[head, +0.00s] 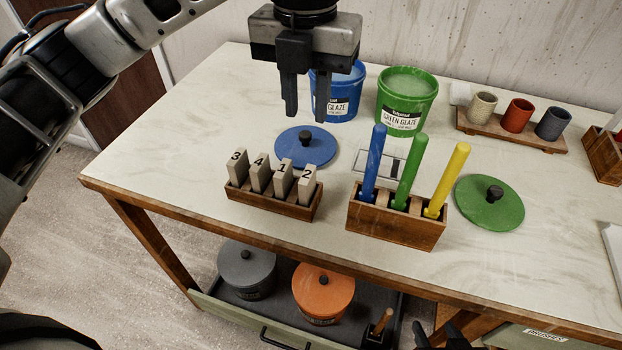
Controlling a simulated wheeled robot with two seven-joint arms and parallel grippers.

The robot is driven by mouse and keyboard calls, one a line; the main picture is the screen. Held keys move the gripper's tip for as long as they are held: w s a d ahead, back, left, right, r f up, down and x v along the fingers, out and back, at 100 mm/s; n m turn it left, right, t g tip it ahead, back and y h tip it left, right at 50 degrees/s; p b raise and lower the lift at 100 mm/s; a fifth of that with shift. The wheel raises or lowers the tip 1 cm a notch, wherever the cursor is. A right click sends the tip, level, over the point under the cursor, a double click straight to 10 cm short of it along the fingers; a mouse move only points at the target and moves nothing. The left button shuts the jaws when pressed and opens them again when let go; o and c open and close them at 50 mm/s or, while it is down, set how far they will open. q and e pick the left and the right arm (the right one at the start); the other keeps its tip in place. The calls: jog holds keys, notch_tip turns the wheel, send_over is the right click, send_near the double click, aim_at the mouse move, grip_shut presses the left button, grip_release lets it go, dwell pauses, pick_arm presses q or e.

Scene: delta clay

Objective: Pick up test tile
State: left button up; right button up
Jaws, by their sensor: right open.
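Several pale test tiles, marked 3 (240,167), 4 (260,172), 1 (282,179) and 2 (307,185), stand upright in a wooden rack (270,204) at the table's front left. My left gripper (306,112) points down over the table, above and behind the rack in the picture. Its two fingers are apart with nothing between them, and it touches no tile. My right gripper (446,335) shows only its dark fingertips at the bottom edge, apart, in front of the table; the rest is out of view.
A blue lid (307,154) lies behind the rack. Blue (349,88) and green glaze buckets (407,98) stand behind. A wooden holder (395,225) with blue, green and yellow sticks stands right of the rack, a green lid (478,210) beyond. Cups sit on a wooden stand (505,135).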

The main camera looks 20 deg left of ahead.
aim_at(307, 174)
pick_arm(q)
notch_tip(307, 174, down, 10)
jog(key=shift+s+r, duration=0.1)
jog(key=shift+w+f+p, duration=0.2)
jog(key=shift+f+p, duration=0.2)
jog(key=shift+f, duration=2.25)
grip_shut()
